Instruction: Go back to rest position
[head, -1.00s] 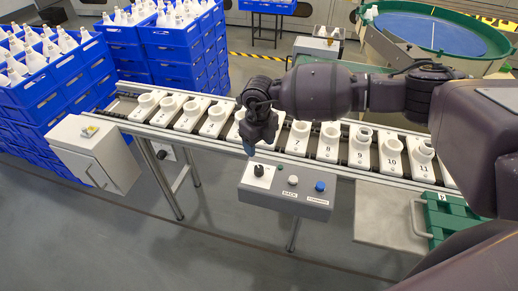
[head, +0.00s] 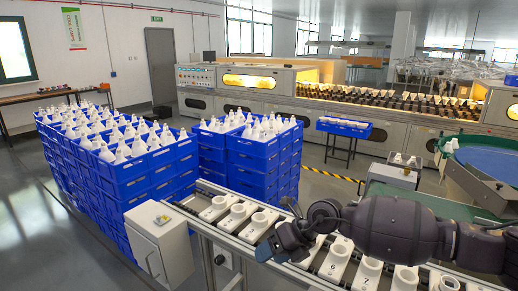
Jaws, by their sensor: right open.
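My right arm comes in from the right edge. Its dark gripper (head: 270,252) is over the conveyor line, above the numbered white socket holders. It is open, and I see nothing held in it. The fingertips are small and dark, so their exact height above the holders is hard to tell. My left gripper is out of view.
White holders (head: 214,209) with round sockets line the conveyor. A grey box (head: 160,245) stands at its near left end. Blue crates (head: 150,188) of white bulbs are stacked behind and left. A long oven machine (head: 262,98) runs along the back. Grey floor (head: 40,245) is clear at far left.

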